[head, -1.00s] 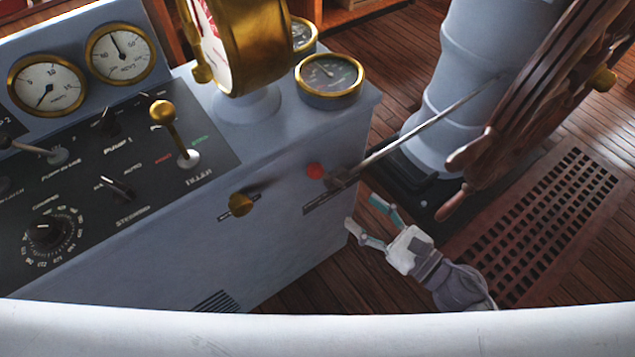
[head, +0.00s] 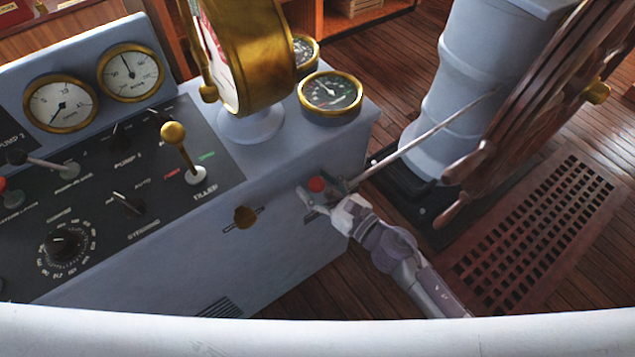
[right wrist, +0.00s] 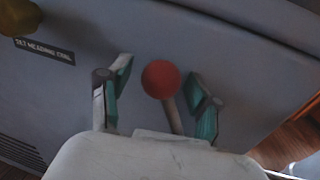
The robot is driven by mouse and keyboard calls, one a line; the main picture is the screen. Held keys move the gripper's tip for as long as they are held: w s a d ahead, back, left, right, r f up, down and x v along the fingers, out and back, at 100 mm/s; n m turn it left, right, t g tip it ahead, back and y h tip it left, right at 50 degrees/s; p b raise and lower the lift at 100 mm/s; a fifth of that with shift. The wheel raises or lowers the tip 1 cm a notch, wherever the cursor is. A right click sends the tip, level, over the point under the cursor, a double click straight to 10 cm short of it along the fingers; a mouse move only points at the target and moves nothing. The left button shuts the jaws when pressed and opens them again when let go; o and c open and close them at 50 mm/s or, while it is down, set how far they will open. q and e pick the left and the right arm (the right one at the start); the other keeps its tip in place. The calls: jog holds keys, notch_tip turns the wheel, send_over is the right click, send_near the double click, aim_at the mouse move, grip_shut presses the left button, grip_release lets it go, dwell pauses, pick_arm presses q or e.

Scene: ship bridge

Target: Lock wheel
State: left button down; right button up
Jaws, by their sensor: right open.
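The wooden ship's wheel (head: 520,110) stands at the right on a pale blue column (head: 450,90). My right gripper (head: 313,203) is open at the red knob. In the right wrist view the red knob (right wrist: 161,79) and its grey stem lie between the two green-padded fingers (right wrist: 157,95), with a gap on each side. My left gripper is not in view.
The blue-grey console (head: 290,240) fills the left, with gauges, switches and a brass-knobbed lever (head: 173,134). A brass knob (head: 245,217) sits on its side panel. A wooden floor grating (head: 530,230) lies below the wheel.

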aim_at(363, 142)
grip_shut()
dwell(0.3)
jog(key=shift+d, duration=0.1)
jog(key=shift+w+d+r+m, duration=0.4)
jog(key=shift+w+d+m, duration=0.1)
jog(key=shift+d+m, duration=0.15)
jog(key=w+d+m+b, duration=0.1)
jog(key=d+m, duration=0.1)
jog(key=w+d+r+m+b, duration=0.1)
jog(key=w+d+m, duration=0.1)
jog(key=shift+d+r+m+t, duration=0.15)
jog(key=shift+m+t, duration=0.1)
jog(key=shift+t, duration=0.15)
jog(key=w+d+m+b, duration=0.1)
jog(key=m, duration=0.1)
jog(key=w+d+m+b, duration=0.1)
jog(key=d, duration=0.1)
jog(key=w+d+f+m+t+b, duration=0.1)
jog(key=d+m, duration=0.1)
jog(key=shift+w+m, duration=0.3)
jog(key=shift+w, duration=0.1)
jog(key=shift+w+d+f+m+t+b, duration=0.15)
jog(key=shift+w+d+f+m+b, duration=0.15)
jog(key=shift+w+d+m, duration=0.25)
jog(key=shift+w+d+f+m+t+b, duration=0.2)
jog(key=shift+d+m, duration=0.25)
jog(key=shift+m, duration=0.3)
